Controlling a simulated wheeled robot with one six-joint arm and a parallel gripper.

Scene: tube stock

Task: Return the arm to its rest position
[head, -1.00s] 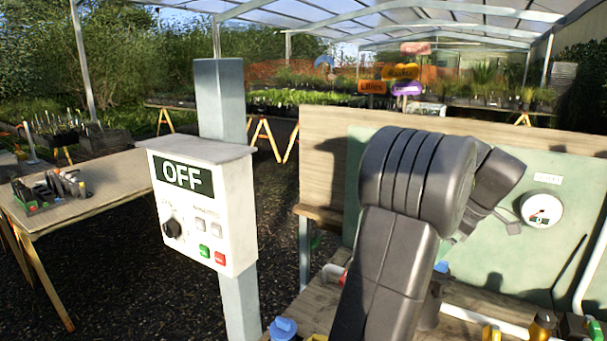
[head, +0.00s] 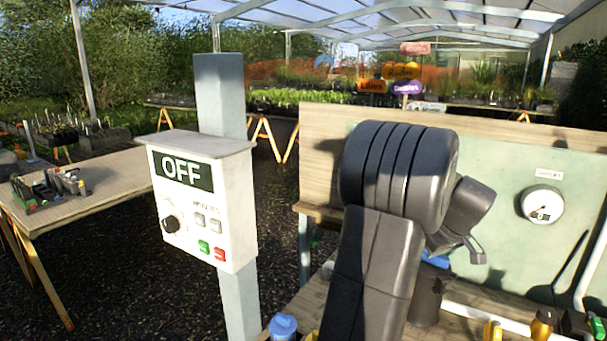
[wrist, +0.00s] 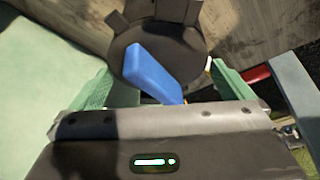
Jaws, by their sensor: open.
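My dark grey arm fills the middle of the head view, over the wooden bench (head: 312,290). My gripper itself is hidden or too unclear in that view. In the wrist view my gripper (wrist: 160,78) is open, its two green fingers spread apart. A blue lever-like piece (wrist: 150,72) on a dark round body (wrist: 160,35) shows between and beyond the fingers. I cannot tell whether the fingers touch it. In the head view a dark cylinder (head: 425,300) with a blue top stands on the bench just right of my arm.
A white control box (head: 200,235) reading OFF hangs on a grey post at left. A green board (head: 500,180) with a round gauge (head: 542,204) stands behind my arm. A blue-capped item (head: 283,327) and yellow parts (head: 492,331) lie along the bench front. A side table (head: 110,180) is far left.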

